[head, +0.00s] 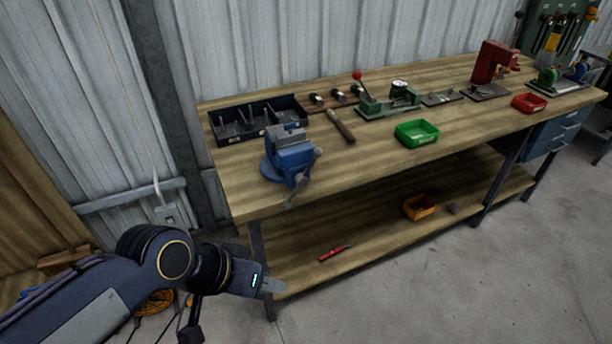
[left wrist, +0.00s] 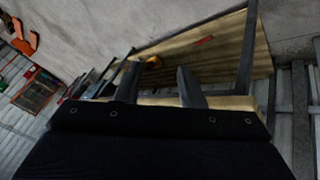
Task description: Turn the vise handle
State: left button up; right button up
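The blue vise (head: 288,158) stands on the near left corner of the wooden workbench. Its grey vise handle (head: 303,181) hangs at a slant at the bench's front edge. My left gripper (head: 273,286) is low in front of the bench, below and apart from the handle, near the lower shelf's left end. In the left wrist view its two fingers (left wrist: 158,72) stand apart with nothing held between them. The vise cannot be made out in that view. My right gripper is not in view.
The workbench (head: 370,150) carries a dark divided tray (head: 222,140), a hammer (head: 340,126), a green bin (head: 416,133) and a red-knobbed press (head: 388,103). The lower shelf (head: 375,222) holds a red-handled tool (head: 335,253) and an orange bin (head: 420,207). Floor in front is clear.

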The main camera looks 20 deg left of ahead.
pick_arm(q)
jog(key=w+a+f+m+g+y+b, duration=0.45)
jog(key=w+a+f+m+y, duration=0.45)
jog(key=m, duration=0.8)
jog(key=m+t+y+b, duration=0.4)
jog(key=m+t+y, duration=0.55)
jog(key=m, duration=0.75)
send_near(313, 165)
jog(key=shift+t+h, duration=0.55)
jog(key=shift+t, duration=0.05)
jog(key=x, duration=0.8)
jog(key=shift+a+r, duration=0.15)
jog(key=shift+a, duration=0.4)
jog(key=shift+c, duration=0.2)
grip_shut()
